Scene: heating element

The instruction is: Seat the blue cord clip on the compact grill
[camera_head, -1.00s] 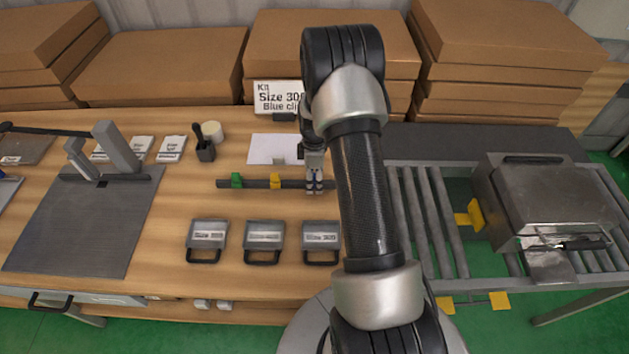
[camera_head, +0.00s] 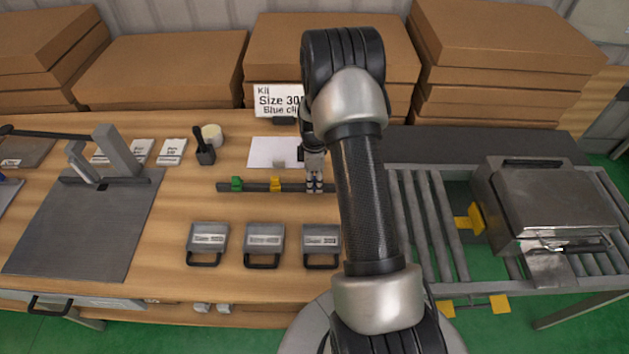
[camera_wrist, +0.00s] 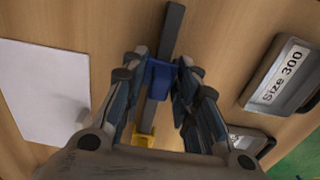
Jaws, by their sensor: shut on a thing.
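The blue cord clip (camera_wrist: 159,80) is on the dark rail in the wrist view, between the fingertips of my gripper (camera_wrist: 160,78), which is shut on it. In the head view my gripper (camera_head: 314,184) is over the right part of the rail (camera_head: 225,186), and the arm hides much of what lies behind it. The compact grill (camera_head: 555,198), a grey metal box with a closed lid, stands on the roller conveyor at the right, well away from my gripper.
Several grey labelled cases (camera_head: 207,242) lie in front. White paper (camera_head: 273,152) lies behind. Cardboard boxes (camera_head: 160,68) line the back. Yellow tabs (camera_head: 476,219) are beside the grill.

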